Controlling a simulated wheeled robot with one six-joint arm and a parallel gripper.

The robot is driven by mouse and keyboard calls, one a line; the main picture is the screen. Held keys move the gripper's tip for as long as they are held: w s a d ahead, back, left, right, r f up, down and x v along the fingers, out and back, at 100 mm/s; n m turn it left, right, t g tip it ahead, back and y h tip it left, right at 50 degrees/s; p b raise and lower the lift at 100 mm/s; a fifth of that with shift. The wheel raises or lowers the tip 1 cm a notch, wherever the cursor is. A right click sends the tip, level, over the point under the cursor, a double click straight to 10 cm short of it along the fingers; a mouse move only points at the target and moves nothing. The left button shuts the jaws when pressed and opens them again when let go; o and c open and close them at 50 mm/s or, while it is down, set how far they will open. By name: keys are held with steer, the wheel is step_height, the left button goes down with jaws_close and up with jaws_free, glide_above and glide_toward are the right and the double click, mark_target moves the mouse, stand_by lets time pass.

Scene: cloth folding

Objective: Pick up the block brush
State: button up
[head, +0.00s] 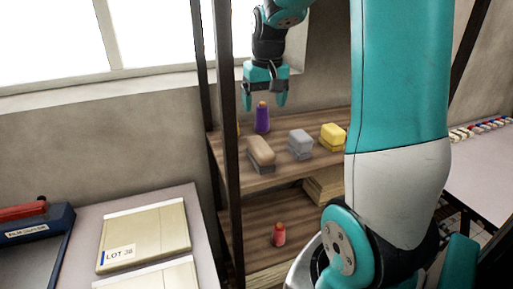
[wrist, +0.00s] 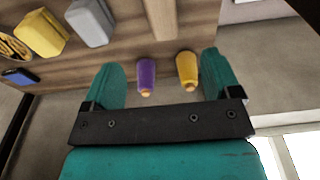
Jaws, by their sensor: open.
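The block brush (head: 261,151), a tan block on a darker base, lies on the upper shelf board near the dark post. In the wrist view its tan top (wrist: 161,18) shows at the upper edge, cut off by the frame. My gripper (head: 264,99) is open and empty above the back of the shelf, beyond the brush and near the purple bottle (head: 262,118). In the wrist view the teal fingers (wrist: 162,72) stand wide apart, with the purple bottle (wrist: 147,76) and a yellow bottle (wrist: 186,70) showing between them.
A grey block (head: 300,144) and a yellow block (head: 333,136) sit right of the brush on the same board (head: 285,178). A dark post (head: 230,160) stands at the shelf's left. A red bottle (head: 279,235) and a wooden box (head: 322,189) are on the lower board.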

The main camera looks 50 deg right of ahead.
mark_target(261, 145)
steer(key=f, duration=0.3)
steer(key=f+p, duration=0.1)
steer(key=f, duration=0.2)
steer(key=w+f+p, duration=0.1)
steer(key=f, duration=0.3)
steer(key=shift+w, duration=0.1)
steer(key=shift+w+d+f+p, duration=0.15)
steer(key=shift+f+p, duration=0.45)
steer(key=shift+f, duration=0.8)
steer(key=shift+w+d+f+p, duration=0.15)
steer(key=shift+f+p, duration=0.45)
steer(key=shift+f, duration=0.8)
steer(key=c, duration=1.1)
steer(key=shift+o, duration=0.2)
steer(key=shift+r+b, duration=1.3)
steer(key=shift+r, duration=3.75)
